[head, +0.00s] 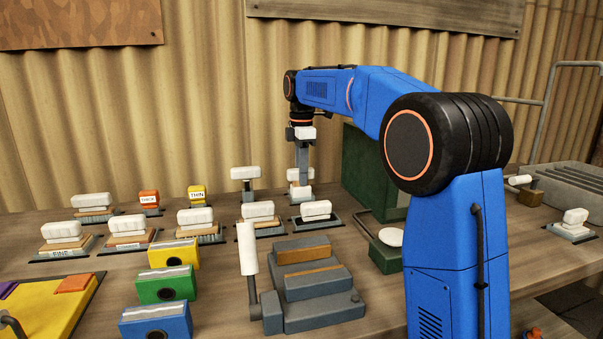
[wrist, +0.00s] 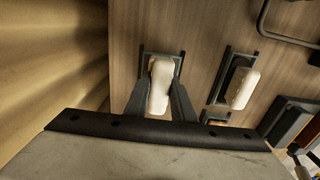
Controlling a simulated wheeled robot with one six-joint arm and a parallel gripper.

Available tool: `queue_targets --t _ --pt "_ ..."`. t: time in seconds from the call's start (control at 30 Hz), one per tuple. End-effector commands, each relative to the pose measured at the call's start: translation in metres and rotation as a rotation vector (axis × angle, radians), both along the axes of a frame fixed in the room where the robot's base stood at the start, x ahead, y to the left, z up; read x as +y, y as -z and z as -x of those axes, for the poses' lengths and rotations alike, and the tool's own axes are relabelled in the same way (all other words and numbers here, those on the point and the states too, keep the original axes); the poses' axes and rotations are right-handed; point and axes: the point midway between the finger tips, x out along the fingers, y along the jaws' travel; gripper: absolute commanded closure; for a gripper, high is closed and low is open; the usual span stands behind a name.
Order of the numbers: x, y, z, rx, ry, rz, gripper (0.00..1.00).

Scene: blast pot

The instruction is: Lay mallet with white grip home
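My gripper (head: 302,180) points straight down at the back of the bench. Its fingers stand on either side of a white grip (head: 292,174), which also shows between them in the wrist view (wrist: 160,88). The frames do not show clearly whether the fingers press on it. The grip's lower part is partly hidden by a finger, so I cannot tell whether it belongs to a mallet. A dark-edged holder (wrist: 144,66) shows around it in the wrist view. A similar white-topped tool (head: 245,173) stands just to the left.
A white-gripped tool on a dark tray (head: 316,211) stands in front of my gripper. Several white-topped tools fill the left. A dark green box (head: 365,172) stands close on the right. An upright white-handled lever (head: 247,248) rises in front. The corrugated wall (head: 200,100) is behind.

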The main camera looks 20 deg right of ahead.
Motion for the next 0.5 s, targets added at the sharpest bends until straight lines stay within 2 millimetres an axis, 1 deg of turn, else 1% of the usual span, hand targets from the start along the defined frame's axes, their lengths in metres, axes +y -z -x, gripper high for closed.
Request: queue_targets --t 0.03,0.07,0.1,0.37,0.5 --pt "0.0000 -0.0006 0.0000 -0.001 0.000 0.000 0.66" --pt "0.0000 -0.0006 0.0000 -0.001 0.000 0.000 0.59" --pt "0.0000 -0.0006 0.0000 -0.001 0.000 0.000 0.56" --pt "0.0000 -0.0003 -0.0001 0.000 0.000 0.000 0.56" --pt "0.0001 -0.0078 -0.0006 -0.001 0.000 0.000 0.56"
